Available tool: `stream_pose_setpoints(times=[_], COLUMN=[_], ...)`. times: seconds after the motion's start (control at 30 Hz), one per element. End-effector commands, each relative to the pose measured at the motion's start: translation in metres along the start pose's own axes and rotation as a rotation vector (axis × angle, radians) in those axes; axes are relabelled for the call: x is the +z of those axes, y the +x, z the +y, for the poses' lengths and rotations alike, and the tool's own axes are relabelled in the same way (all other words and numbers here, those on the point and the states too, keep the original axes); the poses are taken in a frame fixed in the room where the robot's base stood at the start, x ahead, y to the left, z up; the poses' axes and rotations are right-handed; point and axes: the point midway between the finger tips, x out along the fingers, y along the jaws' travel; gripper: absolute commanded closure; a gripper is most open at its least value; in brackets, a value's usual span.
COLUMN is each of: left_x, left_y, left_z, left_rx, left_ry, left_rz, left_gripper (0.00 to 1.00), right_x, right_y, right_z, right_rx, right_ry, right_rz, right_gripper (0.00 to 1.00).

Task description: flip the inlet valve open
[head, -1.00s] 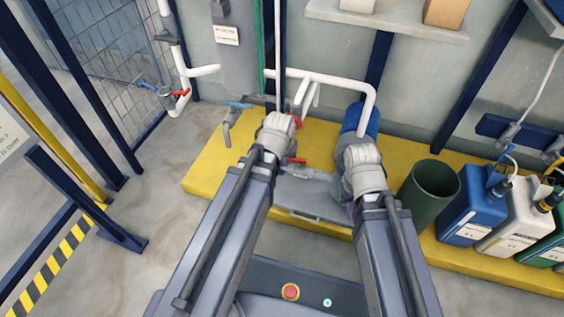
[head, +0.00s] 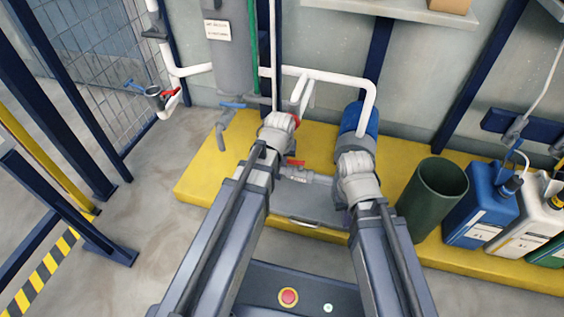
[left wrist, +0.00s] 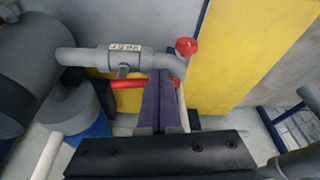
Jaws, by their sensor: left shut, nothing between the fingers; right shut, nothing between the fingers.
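The inlet valve (left wrist: 145,61) is a grey pipe fitting with a white label, seen from above in the left wrist view. Its red lever (left wrist: 128,84) lies roughly along the pipe. My left gripper (left wrist: 164,72) is shut and empty, its dark fingers beside the lever's right part; I cannot tell whether they touch. In the head view the valve (head: 298,174) and its red lever (head: 296,162) show between my arms, and the left gripper's fingers are hidden behind its wrist. My right gripper (head: 342,212) is mostly hidden below its wrist, near the blue-ended pump.
A red knob (left wrist: 187,46) stands close to my left fingers. A blue-handled tap (head: 228,112) and white pipes (head: 330,79) are behind. A green bin (head: 432,196) and a blue canister (head: 481,205) stand right, on the yellow platform (head: 205,180).

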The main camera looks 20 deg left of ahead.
Motion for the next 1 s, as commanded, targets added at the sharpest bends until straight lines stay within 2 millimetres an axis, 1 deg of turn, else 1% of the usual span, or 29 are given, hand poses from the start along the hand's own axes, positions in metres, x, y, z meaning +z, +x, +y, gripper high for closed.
stream_pose_setpoints(times=[0.1,0.17,0.57,0.67,0.77,0.97,1.0], left_x=[-0.014,-0.02,-0.024,-0.021,-0.013,0.019,0.019], left_y=[0.006,0.008,0.008,0.006,0.001,-0.015,-0.023], left_z=[-0.001,-0.002,-0.003,-0.003,-0.005,-0.012,-0.013], left_rx=[0.0,0.0,0.0,0.0,0.0,-0.001,-0.001], left_ry=[-0.002,-0.002,-0.004,-0.004,-0.003,0.0,0.001], left_rz=[0.0,0.0,0.005,0.005,0.003,-0.005,-0.006], left_gripper=[1.0,1.0,1.0,1.0,1.0,1.0,1.0], right_x=[0.0,0.0,0.0,0.0,0.0,0.001,0.001], right_y=[0.002,0.002,0.001,0.0,-0.002,-0.009,-0.016], right_z=[0.0,0.0,0.0,0.0,0.0,0.001,0.002], right_rx=[0.0,0.0,0.0,0.0,0.0,0.0,0.0], right_ry=[0.0,0.0,0.0,0.0,0.0,0.0,0.0], right_rz=[0.0,0.0,0.0,0.0,0.0,0.0,0.0], right_gripper=[1.0,1.0,1.0,1.0,1.0,1.0,1.0])
